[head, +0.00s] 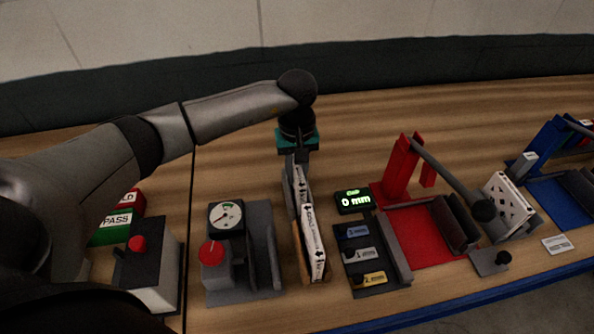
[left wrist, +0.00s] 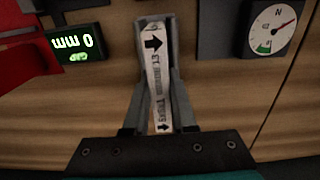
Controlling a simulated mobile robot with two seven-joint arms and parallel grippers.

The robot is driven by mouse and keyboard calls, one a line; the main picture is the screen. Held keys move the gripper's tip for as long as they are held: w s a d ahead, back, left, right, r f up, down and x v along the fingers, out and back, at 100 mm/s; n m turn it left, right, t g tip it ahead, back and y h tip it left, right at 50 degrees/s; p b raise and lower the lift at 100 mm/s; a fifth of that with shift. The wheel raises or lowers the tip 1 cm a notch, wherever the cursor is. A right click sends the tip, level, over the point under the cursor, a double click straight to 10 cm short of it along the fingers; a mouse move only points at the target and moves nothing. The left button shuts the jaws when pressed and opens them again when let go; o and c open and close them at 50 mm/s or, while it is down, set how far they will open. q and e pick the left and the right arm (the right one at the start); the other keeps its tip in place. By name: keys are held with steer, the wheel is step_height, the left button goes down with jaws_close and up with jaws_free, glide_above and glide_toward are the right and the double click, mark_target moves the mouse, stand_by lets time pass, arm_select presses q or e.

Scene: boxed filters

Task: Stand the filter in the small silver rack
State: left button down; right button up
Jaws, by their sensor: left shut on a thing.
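The filter (head: 314,240) is a thin upright panel with a white edge, black arrows and print, and a brownish side. My left gripper (head: 301,158) reaches down from above and is shut on it near its far end. In the left wrist view the filter (left wrist: 156,75) runs between the two grey fingers of my gripper (left wrist: 154,122). I cannot tell whether this is the small silver rack or whether the filter rests on a base. My right gripper is out of view.
Left of the filter is a grey fixture (head: 262,245) with a dial gauge (head: 226,216) and red knob. Right are a lit 0 mm display (head: 354,201), a tray of coloured tags (head: 372,256) and a red lever press (head: 428,235). A lattice-faced white panel (head: 508,202) stands further right.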

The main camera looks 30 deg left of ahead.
arm_select(q)
steer(key=shift+f, duration=0.15)
steer(key=c, duration=0.7)
jaws_free()
steer(key=shift+c, duration=0.2)
step_height(320, 180, up, 12)
steer(key=shift+r, duration=0.2)
